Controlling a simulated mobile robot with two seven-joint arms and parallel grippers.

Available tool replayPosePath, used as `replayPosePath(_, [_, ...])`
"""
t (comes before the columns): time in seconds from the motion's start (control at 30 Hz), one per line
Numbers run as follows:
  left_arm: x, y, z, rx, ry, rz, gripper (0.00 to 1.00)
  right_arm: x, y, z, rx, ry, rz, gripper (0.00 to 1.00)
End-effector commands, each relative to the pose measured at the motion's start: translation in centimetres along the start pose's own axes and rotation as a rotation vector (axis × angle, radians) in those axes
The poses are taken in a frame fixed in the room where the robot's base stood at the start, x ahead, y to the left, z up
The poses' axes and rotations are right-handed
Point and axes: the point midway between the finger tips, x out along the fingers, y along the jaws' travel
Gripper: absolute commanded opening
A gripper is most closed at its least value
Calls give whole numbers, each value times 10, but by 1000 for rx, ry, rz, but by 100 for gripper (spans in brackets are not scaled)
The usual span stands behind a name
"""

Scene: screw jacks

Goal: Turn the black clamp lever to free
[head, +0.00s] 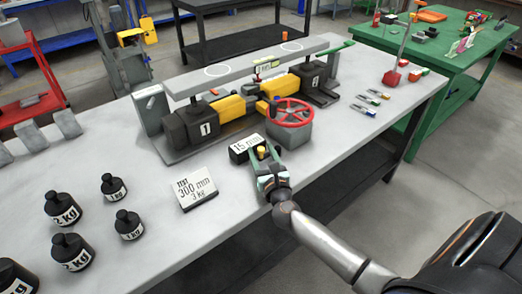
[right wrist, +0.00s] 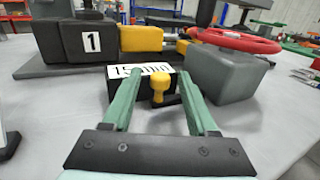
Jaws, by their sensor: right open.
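My right gripper (head: 263,157) is open above the table's front. In the right wrist view its two green fingers (right wrist: 160,92) stand apart, with a yellow knob (right wrist: 158,86) showing between them. A short black bar lies beside the knob; I cannot tell whether it is the black clamp lever. The jack rig has a black end block marked 1 (head: 203,128), yellow parts (head: 229,108) and a red handwheel (head: 291,113). My left gripper is out of view.
A grey box (right wrist: 222,76) under the handwheel stands close on the right. A 300 mm plate (head: 197,192) lies to the left, with several black weights (head: 70,252) farther left. Small coloured tools (head: 372,98) lie at right. The table front between plate and weights is clear.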

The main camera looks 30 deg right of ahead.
Motion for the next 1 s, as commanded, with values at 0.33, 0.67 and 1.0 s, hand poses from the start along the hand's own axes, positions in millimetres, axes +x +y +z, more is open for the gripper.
replayPosePath(0.33, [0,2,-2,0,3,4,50,10,0,0,2,1,0,59])
replayPosePath(0.67, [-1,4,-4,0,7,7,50,10,0,0,2,1,0,32])
replayPosePath(1.0, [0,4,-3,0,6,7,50,10,0,0,2,1,0,0])
